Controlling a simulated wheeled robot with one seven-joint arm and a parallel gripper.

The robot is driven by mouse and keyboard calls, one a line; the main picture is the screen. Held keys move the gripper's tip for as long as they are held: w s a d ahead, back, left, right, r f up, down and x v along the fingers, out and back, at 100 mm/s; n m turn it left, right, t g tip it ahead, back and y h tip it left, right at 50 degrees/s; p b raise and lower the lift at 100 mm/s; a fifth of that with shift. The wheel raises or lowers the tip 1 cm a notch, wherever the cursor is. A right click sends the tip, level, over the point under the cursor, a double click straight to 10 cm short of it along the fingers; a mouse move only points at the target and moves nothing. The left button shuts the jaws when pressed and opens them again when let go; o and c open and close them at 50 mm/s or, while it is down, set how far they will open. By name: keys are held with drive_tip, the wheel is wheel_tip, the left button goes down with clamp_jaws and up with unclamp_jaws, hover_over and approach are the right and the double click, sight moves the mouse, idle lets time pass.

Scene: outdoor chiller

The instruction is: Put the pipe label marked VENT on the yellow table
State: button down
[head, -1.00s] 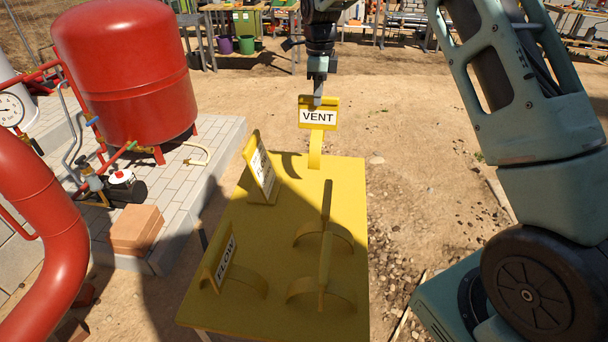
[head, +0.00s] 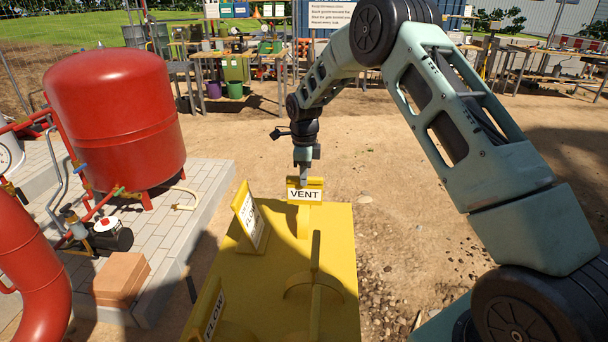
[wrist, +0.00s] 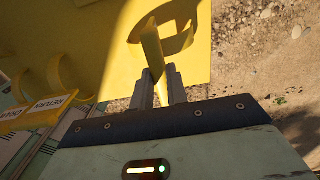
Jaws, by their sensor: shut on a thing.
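The VENT label (head: 304,194) is a yellow plate with a white face and a curved clip. It is upright at the far edge of the yellow table (head: 275,300). My gripper (head: 303,178) points down and is shut on the plate's top edge. In the wrist view my fingers (wrist: 158,92) pinch the thin yellow plate, with its curved clip over the yellow table top (wrist: 90,30). I cannot tell whether the clip touches the table.
Two unmarked-looking pieces with curved clips (head: 314,283) stand near the right. A red tank (head: 115,120) and brown blocks (head: 121,279) are left.

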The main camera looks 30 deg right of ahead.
drive_tip(key=shift+f, duration=0.15)
drive_tip(key=c, duration=1.4)
unclamp_jaws()
